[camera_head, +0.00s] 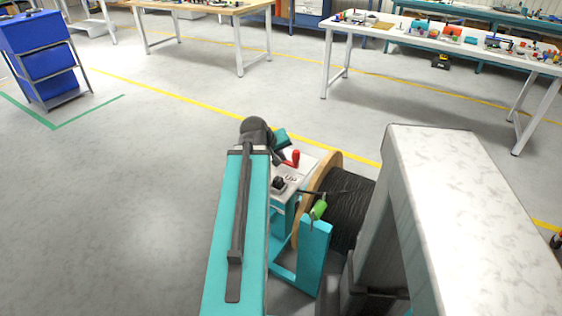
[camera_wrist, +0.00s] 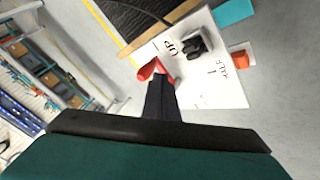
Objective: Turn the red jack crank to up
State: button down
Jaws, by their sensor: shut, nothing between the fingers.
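The red crank handle (camera_head: 295,158) stands upright at the back of the white panel (camera_head: 312,162) on the teal reel stand. In the wrist view the red handle (camera_wrist: 150,68) lies just left of the tips of my gripper (camera_wrist: 161,80), near the printed word UP. My gripper is shut with nothing in it; whether it touches the handle I cannot tell. In the wrist view the panel (camera_wrist: 225,88) also carries the word HALF and a black knob (camera_wrist: 195,44). In the head view my arm hides part of the panel and the fingers.
The wooden reel (camera_head: 328,165) with black cable (camera_head: 352,205) stands right of the panel, with a green handle (camera_head: 319,209) on the teal stand (camera_head: 315,250). A pale block-like structure (camera_head: 470,200) rises close on the right. Worktables stand farther back.

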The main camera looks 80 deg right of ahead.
jog(key=shift+a+r+b, duration=0.6)
jog(key=shift+b, duration=2.7)
jog(key=shift+a+r, duration=0.1)
jog(key=shift+r, duration=0.05)
